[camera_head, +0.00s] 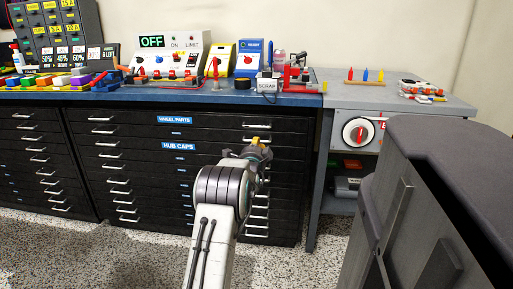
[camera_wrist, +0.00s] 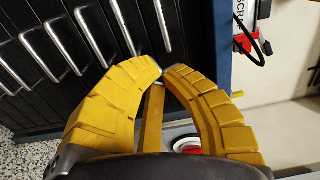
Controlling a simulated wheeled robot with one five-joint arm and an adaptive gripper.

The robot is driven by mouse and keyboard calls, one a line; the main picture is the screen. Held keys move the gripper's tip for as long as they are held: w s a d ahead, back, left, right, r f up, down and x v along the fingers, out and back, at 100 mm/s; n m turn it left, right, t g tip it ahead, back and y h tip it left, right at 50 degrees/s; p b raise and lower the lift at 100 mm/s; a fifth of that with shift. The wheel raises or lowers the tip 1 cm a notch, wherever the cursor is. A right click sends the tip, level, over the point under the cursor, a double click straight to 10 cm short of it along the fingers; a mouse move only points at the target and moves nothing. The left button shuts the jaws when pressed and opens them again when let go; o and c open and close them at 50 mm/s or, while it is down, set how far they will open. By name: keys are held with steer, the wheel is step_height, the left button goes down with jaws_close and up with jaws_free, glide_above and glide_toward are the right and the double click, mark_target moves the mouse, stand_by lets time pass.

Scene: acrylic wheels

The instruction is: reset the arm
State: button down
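My arm reaches up from the bottom middle of the head view, in front of a black drawer cabinet. My gripper (camera_head: 258,145) is at its end, small and yellow-tipped, in front of the cabinet's right part. In the wrist view the two yellow fingers of my gripper (camera_wrist: 163,72) curve together and their tips meet or nearly meet. Nothing shows held between the tips. The gripper looks apart from the drawer handles, though the exact gap cannot be told.
The black drawer cabinet (camera_head: 140,155) has a blue top (camera_head: 215,97) crowded with devices. A grey side table (camera_head: 350,97) stands right of it, with a dial box (camera_head: 362,131) below. A large dark body blocks the lower right. Speckled floor (camera_head: 120,255) is open at the lower left.

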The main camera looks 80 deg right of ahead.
steer(key=shift+a, duration=1)
